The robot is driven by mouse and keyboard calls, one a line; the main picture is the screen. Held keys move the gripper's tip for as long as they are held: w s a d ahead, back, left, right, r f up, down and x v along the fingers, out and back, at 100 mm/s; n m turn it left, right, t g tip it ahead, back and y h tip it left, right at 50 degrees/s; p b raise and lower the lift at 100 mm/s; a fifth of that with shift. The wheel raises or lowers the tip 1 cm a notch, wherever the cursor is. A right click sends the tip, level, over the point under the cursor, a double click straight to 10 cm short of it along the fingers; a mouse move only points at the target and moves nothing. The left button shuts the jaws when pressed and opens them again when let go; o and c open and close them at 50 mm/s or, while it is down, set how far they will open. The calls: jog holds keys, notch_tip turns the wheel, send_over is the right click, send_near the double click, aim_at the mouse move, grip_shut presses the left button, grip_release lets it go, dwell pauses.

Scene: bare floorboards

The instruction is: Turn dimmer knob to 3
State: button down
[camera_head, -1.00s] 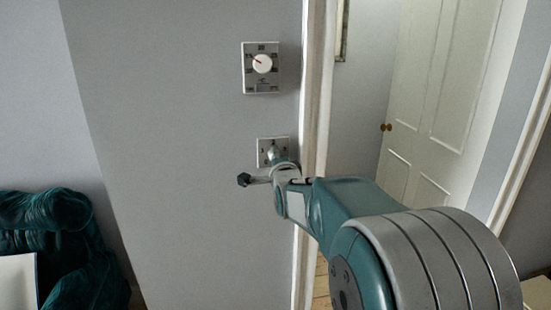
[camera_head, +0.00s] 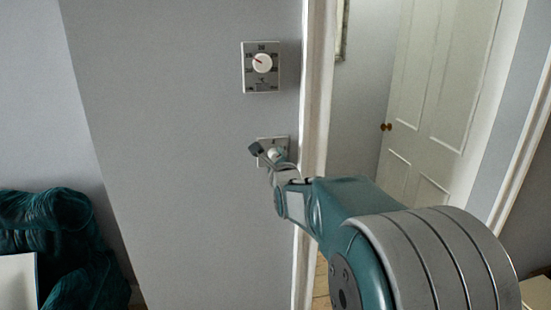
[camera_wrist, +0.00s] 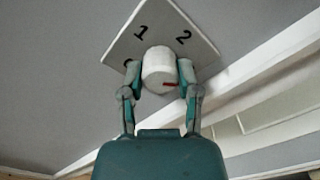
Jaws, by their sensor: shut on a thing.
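The dimmer (camera_head: 283,142) is a small white square plate on the grey wall beside the door frame, mostly behind my gripper in the head view. In the wrist view its plate (camera_wrist: 186,20) looks turned, with the figures 1 and 2 readable and part of another mark at the left. The white round knob (camera_wrist: 158,66) sits between my fingers. Its short red mark points right, toward the right finger and below the 2. My gripper (camera_wrist: 160,78) is shut on the knob, one finger on each side. The lower plate is hidden. My gripper also shows in the head view (camera_head: 268,158).
A second, larger dial plate (camera_head: 261,67) with a white knob is above the dimmer. The white door frame (camera_head: 315,100) stands close at the right, with a panelled door (camera_head: 440,90) beyond. A teal armchair (camera_head: 85,245) is at the lower left.

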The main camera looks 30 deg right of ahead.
jog(key=shift+f+m, duration=0.45)
jog(key=shift+m, duration=0.45)
jog(key=shift+c, duration=1.6)
grip_release()
jog(key=shift+r, duration=0.2)
jog(key=shift+s, duration=0.1)
jog(key=v, duration=1.2)
